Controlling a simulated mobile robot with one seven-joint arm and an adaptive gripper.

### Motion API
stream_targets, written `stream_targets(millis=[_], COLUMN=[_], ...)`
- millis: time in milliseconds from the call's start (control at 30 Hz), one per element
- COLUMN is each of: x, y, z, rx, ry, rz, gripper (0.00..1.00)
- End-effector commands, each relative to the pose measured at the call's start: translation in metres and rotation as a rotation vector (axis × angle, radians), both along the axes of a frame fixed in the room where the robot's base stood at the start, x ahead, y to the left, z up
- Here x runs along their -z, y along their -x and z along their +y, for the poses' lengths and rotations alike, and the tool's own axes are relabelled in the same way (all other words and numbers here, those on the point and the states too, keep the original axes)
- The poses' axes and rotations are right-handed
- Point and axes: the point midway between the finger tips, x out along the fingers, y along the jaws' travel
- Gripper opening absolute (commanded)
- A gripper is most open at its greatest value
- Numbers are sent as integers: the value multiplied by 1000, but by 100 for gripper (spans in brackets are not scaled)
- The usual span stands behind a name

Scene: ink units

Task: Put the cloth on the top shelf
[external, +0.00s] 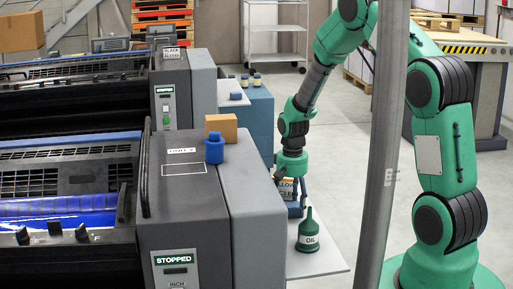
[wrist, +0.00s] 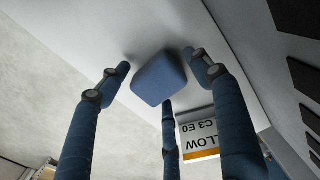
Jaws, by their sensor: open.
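A blue, rounded block-like thing (wrist: 160,78), which looks like the cloth, rests on a pale flat surface in the wrist view. My gripper (wrist: 165,75) is open, with blue fingers on its left and right and a third finger in front. Gaps show between the side fingers and the cloth. In the external view my gripper (external: 291,205) points down beside the press, low over the white side shelf (external: 318,262). The cloth cannot be made out there. A white rack with shelves (external: 275,29) stands at the back.
A green oil can (external: 308,232) stands on the side shelf. A grey post (external: 384,150) stands right.

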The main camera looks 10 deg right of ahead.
Motion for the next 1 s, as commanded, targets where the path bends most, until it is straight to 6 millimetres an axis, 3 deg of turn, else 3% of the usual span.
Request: stream_targets(millis=[167,700,1000], x=[-18,-101,-118], y=[-1,-1,0], z=[0,0,0], rx=[0,0,0], ry=[0,-1,0], rz=[-2,-2,0], gripper=[64,64,64])
